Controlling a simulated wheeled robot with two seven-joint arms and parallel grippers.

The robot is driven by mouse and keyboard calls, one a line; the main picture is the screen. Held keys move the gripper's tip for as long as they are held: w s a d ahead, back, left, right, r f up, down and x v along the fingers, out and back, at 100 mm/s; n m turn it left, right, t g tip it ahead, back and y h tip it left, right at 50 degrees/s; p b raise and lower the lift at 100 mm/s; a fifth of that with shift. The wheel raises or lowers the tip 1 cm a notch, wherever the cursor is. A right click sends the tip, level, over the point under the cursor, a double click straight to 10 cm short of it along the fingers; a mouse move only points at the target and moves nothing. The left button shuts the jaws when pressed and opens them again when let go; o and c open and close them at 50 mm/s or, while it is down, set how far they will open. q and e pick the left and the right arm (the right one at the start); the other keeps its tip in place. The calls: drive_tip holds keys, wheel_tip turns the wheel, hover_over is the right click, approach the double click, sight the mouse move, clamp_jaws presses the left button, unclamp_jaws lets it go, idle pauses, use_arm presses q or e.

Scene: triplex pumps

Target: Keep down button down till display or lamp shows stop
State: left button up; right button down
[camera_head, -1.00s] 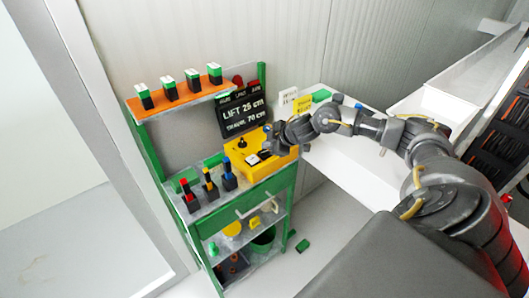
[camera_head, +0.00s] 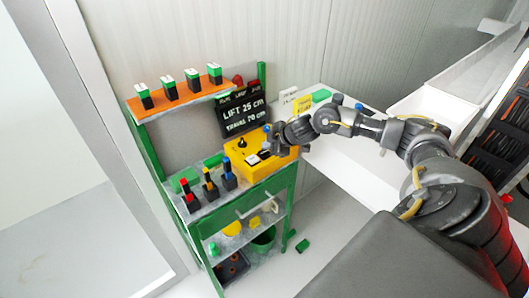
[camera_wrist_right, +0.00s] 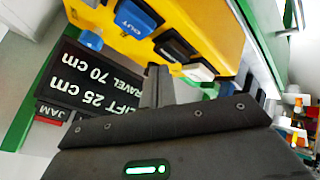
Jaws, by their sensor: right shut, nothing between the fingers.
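The yellow control box (camera_head: 278,165) stands on the green cart's top. In the right wrist view the box (camera_wrist_right: 112,38) carries a blue button marked OUT (camera_wrist_right: 138,17), a black button (camera_wrist_right: 176,45) and a white button (camera_wrist_right: 198,72). I cannot tell which is the down button. My right gripper (camera_head: 268,145) is shut and empty at the box. Its fingertips (camera_wrist_right: 158,74) lie close to the black button; contact is unclear. The black display (camera_head: 241,112) reads LIFT 25 cm, TRAVEL 70 cm. Small dark red labels, one reading JAM (camera_wrist_right: 50,113), show no clear glow. My left gripper is out of view.
An orange shelf (camera_head: 180,92) with several green-and-black blocks stands left of the display. Several coloured-top black units, one with a blue top (camera_head: 228,170), stand left of the box. A white table (camera_head: 345,165) lies right of the cart.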

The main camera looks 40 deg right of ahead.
sight(267, 153)
drive_tip(key=shift+f, duration=0.3)
drive_tip(key=shift+f+b, duration=0.3)
drive_tip(key=shift+f, duration=0.25)
idle(1.9)
drive_tip(key=shift+r, duration=0.1)
idle(1.0)
drive_tip(key=shift+r+p, duration=0.85)
drive_tip(key=shift+p, duration=0.2)
wheel_tip(267, 153, up, 5)
drive_tip(key=p, duration=0.5)
drive_tip(key=shift+r, duration=0.1)
